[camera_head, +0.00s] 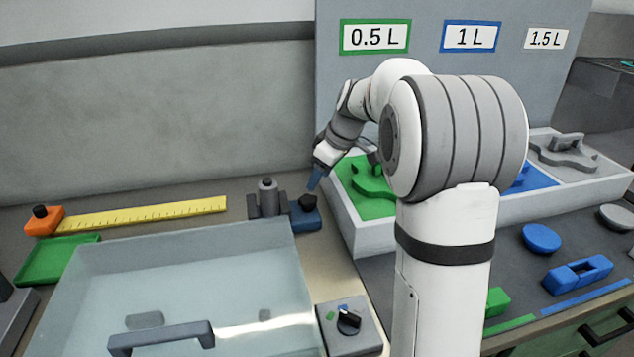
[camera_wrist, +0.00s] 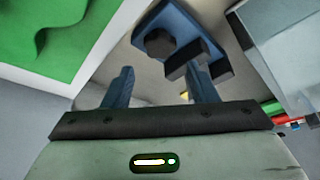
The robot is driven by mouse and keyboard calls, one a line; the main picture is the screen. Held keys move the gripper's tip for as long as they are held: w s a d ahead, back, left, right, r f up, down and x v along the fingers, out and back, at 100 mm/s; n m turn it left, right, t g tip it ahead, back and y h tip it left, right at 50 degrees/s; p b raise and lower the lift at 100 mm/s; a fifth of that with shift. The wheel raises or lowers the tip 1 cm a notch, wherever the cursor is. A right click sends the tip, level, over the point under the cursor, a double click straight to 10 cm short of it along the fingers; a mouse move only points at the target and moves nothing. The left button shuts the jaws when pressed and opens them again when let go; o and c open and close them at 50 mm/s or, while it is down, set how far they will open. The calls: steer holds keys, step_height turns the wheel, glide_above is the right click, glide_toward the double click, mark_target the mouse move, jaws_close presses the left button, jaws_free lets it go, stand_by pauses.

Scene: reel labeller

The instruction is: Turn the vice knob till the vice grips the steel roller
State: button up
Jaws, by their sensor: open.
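The small vice (camera_head: 306,219) has a blue body and dark grey jaws, and stands on the bench left of the green tray. Its black faceted vice knob (camera_head: 308,202) is on top of the blue body; it also shows in the wrist view (camera_wrist: 159,43). The grey steel roller (camera_head: 267,187) stands upright at the jaws; whether both jaws touch it I cannot tell. In the wrist view I cannot make out the roller, and the right finger partly covers the jaws. My gripper (camera_head: 315,178) is open and empty, its blue fingers above the knob and apart from it.
A clear-lidded case (camera_head: 185,290) with a grey handle lies in front of the vice. A yellow ruler (camera_head: 150,214) and an orange block (camera_head: 44,221) lie left. A white-rimmed tray (camera_head: 358,236) stands close right. A black-knobbed grey box (camera_head: 350,325) is nearer.

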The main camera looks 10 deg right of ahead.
mark_target(309, 199)
steer(key=shift+o, duration=1.4)
steer(key=shift+w+a+r+g+p, duration=0.1)
steer(key=shift+a+r+g+p, duration=0.15)
steer(key=shift+p, duration=0.2)
steer(key=shift+w+a+r+m+g+h+p, duration=0.1)
steer(key=shift+w+a+m+g+h+p, duration=0.2)
steer(key=shift+m+p, duration=0.3)
steer(key=shift+w+a+r+m+g+h+p, duration=0.15)
steer(key=shift+a+m+g+h+p, duration=0.15)
steer(key=shift+m+g+h+p, duration=0.25)
steer(key=shift+w+a+m+g+h+p, duration=0.35)
steer(key=shift+m+h+p, duration=0.2)
steer(key=shift+m+p, duration=0.4)
steer(key=shift+w+a+f+m+h, duration=0.2)
steer(key=shift+w+m+h, duration=0.1)
steer(key=shift+m, duration=0.1)
step_height(309, 199, down, 8)
steer(key=shift+d+r, duration=0.1)
steer(key=shift+c, duration=0.2)
